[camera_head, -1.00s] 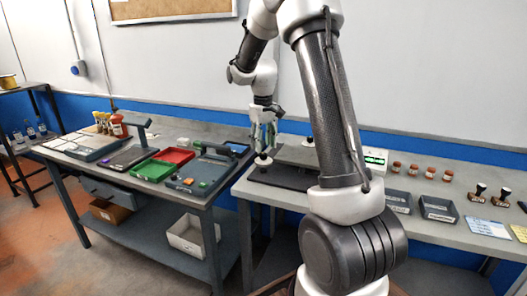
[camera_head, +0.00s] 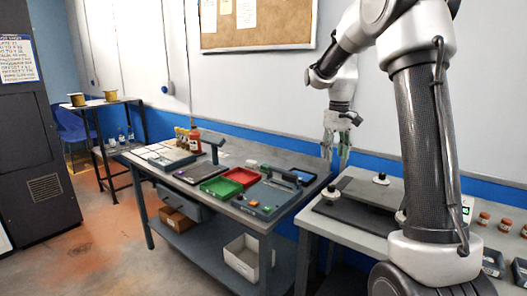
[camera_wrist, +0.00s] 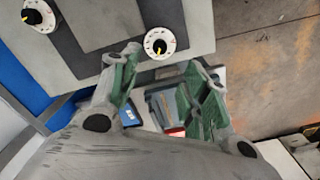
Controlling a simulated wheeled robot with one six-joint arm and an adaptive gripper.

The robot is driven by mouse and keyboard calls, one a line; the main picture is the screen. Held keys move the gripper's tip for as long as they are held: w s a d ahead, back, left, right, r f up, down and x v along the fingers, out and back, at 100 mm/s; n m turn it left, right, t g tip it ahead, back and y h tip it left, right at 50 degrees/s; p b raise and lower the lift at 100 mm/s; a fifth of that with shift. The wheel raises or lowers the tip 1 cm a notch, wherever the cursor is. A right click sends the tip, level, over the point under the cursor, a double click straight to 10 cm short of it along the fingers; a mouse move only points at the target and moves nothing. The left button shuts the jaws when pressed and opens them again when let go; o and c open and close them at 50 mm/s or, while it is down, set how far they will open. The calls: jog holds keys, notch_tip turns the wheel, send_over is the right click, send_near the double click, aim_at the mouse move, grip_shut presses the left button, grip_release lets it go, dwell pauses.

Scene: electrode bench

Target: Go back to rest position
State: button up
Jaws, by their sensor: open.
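Another white dial (camera_wrist: 38,15) is at the top left.
The left bench (camera_head: 235,213) holds a red tray (camera_head: 241,176), a green tray (camera_head: 221,187), a grey device (camera_head: 268,200) and several bottles. A white bin (camera_head: 245,257) sits on its lower shelf. A dark plate (camera_head: 355,214) lies on the right bench. Open floor (camera_head: 100,225) lies left.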

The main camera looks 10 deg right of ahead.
jog(key=s+a+r+t, duration=0.1)
jog(key=s+a, duration=0.1)
jog(key=s, duration=0.8)
jog(key=s+a+r+t, duration=0.2)
jog(key=s, duration=0.8)
jog(key=s+a+r+m+t, duration=0.1)
jog(key=s+a, duration=0.2)
jog(key=s, duration=0.7)
jog(key=shift+s+r, duration=0.3)
jog(key=shift+s, duration=0.1)
